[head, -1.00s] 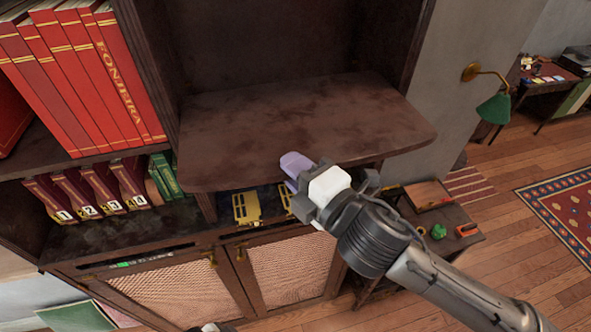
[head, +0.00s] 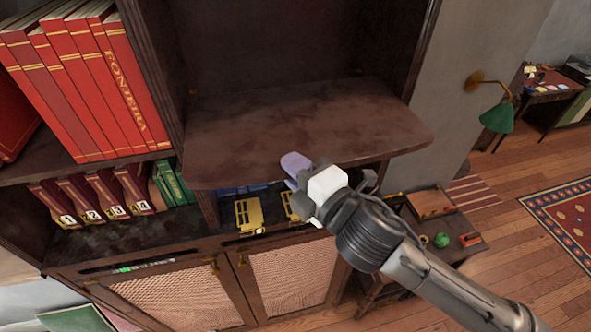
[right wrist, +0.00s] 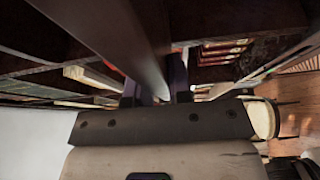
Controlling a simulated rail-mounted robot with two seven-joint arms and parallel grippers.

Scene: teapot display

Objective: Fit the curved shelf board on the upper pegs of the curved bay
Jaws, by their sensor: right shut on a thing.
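The curved shelf board (head: 300,120) is dark brown with a rounded front edge. In the head view it lies roughly level across the opening of the dark curved bay (head: 270,40), its front part jutting out. My right gripper (head: 297,174) is shut on the board's front edge, one purple finger on top. In the right wrist view the board (right wrist: 125,35) runs between the two fingers (right wrist: 153,88). The pegs are not clearly visible, and I cannot tell whether the board touches any. My left gripper is not in view.
Red books (head: 85,85) fill the shelf left of the bay, with numbered volumes (head: 95,198) below. Brass pieces (head: 248,214) lie under the board. A green wall lamp (head: 497,117) and a small table (head: 455,225) stand to the right.

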